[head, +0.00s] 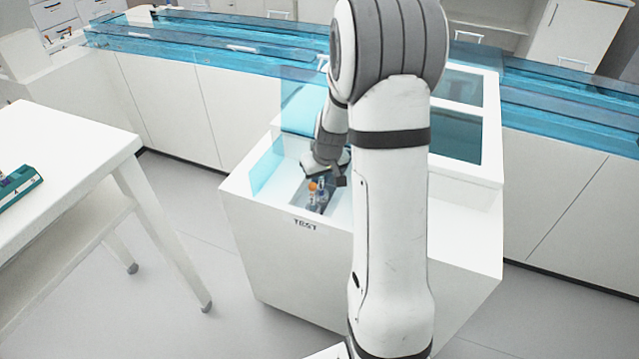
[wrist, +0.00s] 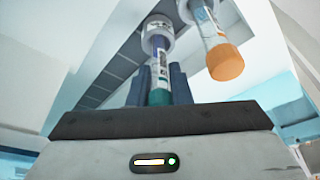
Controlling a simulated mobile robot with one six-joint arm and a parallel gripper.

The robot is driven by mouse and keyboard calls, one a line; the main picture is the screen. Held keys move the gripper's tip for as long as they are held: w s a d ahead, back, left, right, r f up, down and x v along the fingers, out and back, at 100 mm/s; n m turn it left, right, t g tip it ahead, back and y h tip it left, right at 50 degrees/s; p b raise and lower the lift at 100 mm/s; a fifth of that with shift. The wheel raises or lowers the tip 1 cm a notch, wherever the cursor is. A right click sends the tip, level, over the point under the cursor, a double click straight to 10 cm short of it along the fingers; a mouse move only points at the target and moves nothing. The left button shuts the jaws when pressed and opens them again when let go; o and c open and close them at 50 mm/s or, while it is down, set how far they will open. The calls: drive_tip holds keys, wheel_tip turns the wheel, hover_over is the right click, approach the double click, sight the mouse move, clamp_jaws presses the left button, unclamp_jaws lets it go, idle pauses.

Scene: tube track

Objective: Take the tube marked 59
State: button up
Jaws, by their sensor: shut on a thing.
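In the wrist view, my gripper (wrist: 160,88) is shut on a tube (wrist: 159,68) with a dark blue and teal lower part and a white label. A clear, round holder (wrist: 158,32) surrounds part of this tube. I cannot read a number on it. A second tube (wrist: 212,40) with an orange cap stands beside it, apart from the fingers, in another round holder. In the head view, my gripper (head: 325,182) is over the recess of the white station marked TEST, and the orange-capped tube (head: 312,187) shows there.
The white TEST station (head: 290,262) has blue clear panels. A blue-walled track (head: 230,48) runs behind it. A white table (head: 70,150) stands at the left with a green rack (head: 18,187) at its edge. The floor between them is free.

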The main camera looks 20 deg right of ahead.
drive_tip(key=shift+r, duration=0.15)
drive_tip(key=r, duration=1.2)
drive_tip(key=shift+s+a+p, duration=0.2)
drive_tip(key=shift+a+p, duration=0.05)
drive_tip(key=shift+p, duration=0.1)
drive_tip(key=s+a+b, duration=0.1)
drive_tip(key=s+a, duration=1.1)
drive_tip(key=shift+s+a+f, duration=0.15)
